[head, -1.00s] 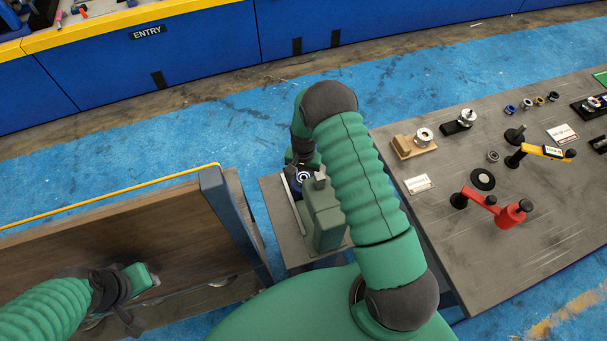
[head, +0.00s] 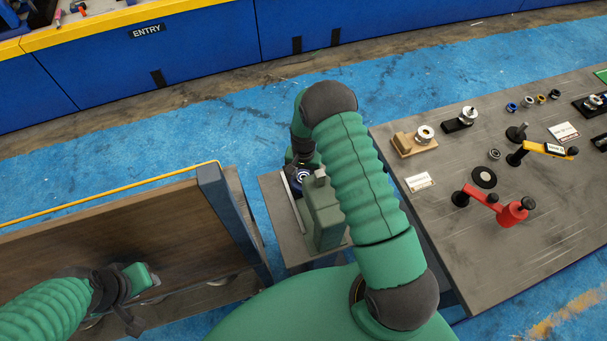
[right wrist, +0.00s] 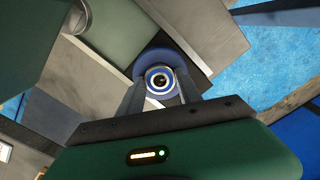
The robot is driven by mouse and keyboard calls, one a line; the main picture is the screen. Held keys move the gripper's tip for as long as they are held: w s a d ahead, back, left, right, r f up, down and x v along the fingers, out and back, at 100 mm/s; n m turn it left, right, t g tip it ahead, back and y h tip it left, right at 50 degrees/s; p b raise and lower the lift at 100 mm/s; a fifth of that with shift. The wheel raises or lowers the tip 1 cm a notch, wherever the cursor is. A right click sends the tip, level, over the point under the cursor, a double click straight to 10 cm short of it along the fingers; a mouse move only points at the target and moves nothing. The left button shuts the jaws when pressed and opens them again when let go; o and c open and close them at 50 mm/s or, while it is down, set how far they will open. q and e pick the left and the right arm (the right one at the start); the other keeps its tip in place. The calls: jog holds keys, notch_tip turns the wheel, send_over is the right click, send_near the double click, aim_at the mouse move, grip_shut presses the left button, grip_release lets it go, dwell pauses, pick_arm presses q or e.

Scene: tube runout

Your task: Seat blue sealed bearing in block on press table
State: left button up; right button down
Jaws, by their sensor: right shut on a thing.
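The blue sealed bearing (right wrist: 160,81), a ring with a blue band and dark centre, sits between the fingers of my right gripper (right wrist: 160,92), which is shut on it. In the right wrist view it overlaps the dark blue round block (right wrist: 167,54); whether it is inside the bore or just above it I cannot tell.
The green press body (head: 322,216) stands close beside the block. A grey bench (head: 543,225) at right holds several bearings, stands and a red clamp-like tool (head: 512,212). A wooden panel (head: 120,230) with a blue post lies left. Blue floor is open behind.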

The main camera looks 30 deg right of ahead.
dwell(0.7)
jog(key=c, duration=0.7)
grip_release()
jog(key=shift+o, duration=0.4)
jog(key=o, duration=0.4)
jog(key=shift+c, duration=0.2)
jog(key=shift+r+p, duration=2.7)
jog(key=shift+r, duration=1.3)
